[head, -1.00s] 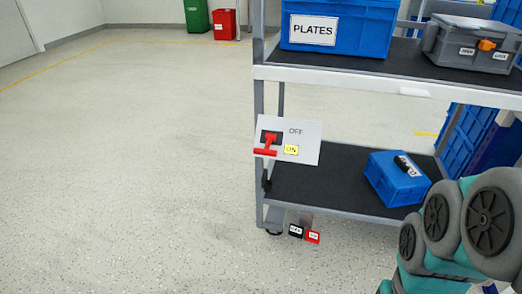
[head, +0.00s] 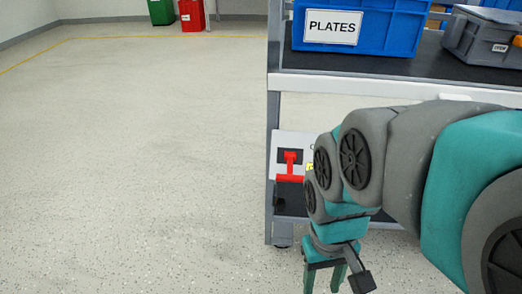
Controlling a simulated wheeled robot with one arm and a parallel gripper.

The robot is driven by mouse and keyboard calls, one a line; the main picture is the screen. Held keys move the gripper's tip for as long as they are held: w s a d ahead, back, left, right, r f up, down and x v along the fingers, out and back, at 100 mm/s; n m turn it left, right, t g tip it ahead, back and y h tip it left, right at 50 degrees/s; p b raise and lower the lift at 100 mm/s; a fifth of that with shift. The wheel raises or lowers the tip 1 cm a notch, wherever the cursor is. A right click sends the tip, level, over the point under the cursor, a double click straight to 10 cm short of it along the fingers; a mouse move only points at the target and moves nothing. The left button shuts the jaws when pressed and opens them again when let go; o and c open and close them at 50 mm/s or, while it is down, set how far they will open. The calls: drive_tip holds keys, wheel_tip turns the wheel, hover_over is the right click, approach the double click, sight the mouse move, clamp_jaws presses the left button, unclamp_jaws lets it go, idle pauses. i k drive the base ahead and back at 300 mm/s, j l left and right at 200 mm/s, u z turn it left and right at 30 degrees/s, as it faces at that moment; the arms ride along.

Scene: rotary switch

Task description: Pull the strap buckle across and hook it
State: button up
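No strap or buckle shows in the head view. A white panel (head: 279,142) on the cart's front left post carries a red T-shaped handle (head: 290,178) on a dark mount. The handle's bar lies level below its stem. My arm hides the panel's right part, including most of its lettering and yellow label. My gripper (head: 323,283) points down at the bottom of the picture, below and a little right of the handle and apart from it. Its two green fingers are spread with floor showing between them, and I see nothing held.
The cart (head: 273,190) has a blue PLATES bin (head: 361,28) and a grey case (head: 485,38) on its upper shelf. My arm hides most of its lower shelf. Green (head: 161,12) and red (head: 192,15) bins stand far back. The floor at left is clear.

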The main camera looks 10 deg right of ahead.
sight(281, 201)
drive_tip(key=k+j+z, duration=0.2)
drive_tip(key=z, duration=0.8)
drive_tip(key=u, duration=0.85)
drive_tip(key=k+l+u, duration=0.25)
drive_tip(key=k+l, duration=0.2)
drive_tip(key=k, duration=0.1)
